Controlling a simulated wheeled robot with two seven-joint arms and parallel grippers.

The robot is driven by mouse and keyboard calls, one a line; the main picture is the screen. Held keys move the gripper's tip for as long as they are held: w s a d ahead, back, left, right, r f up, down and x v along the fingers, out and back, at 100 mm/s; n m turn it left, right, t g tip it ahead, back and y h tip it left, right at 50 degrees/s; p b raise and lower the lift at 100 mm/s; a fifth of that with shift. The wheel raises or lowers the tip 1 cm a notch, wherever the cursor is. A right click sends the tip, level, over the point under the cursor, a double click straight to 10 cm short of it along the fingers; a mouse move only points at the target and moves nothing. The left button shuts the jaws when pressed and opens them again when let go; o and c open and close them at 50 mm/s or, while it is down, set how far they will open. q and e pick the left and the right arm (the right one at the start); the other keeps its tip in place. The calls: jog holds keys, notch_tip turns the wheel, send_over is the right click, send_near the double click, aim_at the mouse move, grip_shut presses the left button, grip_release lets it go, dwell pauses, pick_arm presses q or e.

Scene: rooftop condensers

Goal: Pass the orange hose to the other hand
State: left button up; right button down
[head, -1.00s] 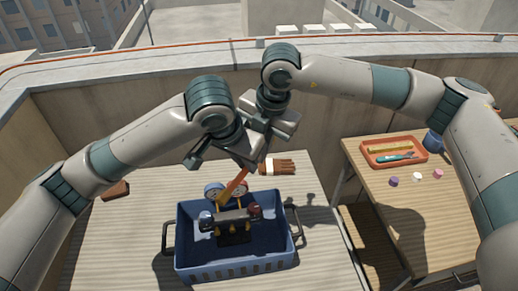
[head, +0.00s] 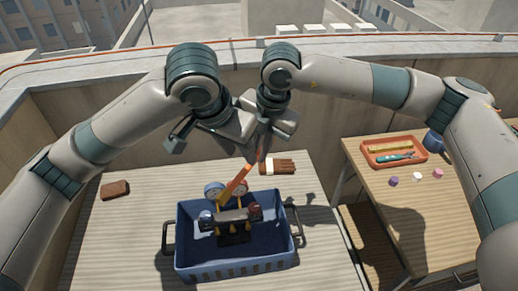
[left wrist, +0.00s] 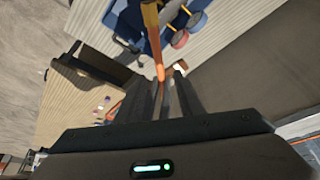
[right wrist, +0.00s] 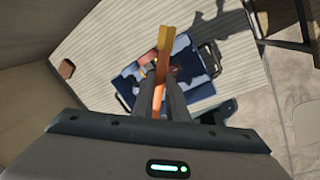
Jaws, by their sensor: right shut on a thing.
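The orange hose (head: 234,184) slants above the blue crate. My right gripper (head: 261,152) is shut on its upper end. In the right wrist view the hose (right wrist: 160,84) runs out between the closed fingers (right wrist: 163,88). My left gripper (head: 247,150) is close beside the right one, partly hidden in the head view. In the left wrist view its fingers (left wrist: 167,78) stand apart, with the hose (left wrist: 156,45) just beyond and between the tips. I cannot tell whether they touch it.
The blue crate (head: 235,270) holds a gauge manifold (head: 232,222). On the right table stand an orange tray (head: 378,162), a blue cup (head: 433,142) and small caps (head: 417,177).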

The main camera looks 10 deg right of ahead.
pick_arm(q)
jog(key=shift+v, duration=2.75)
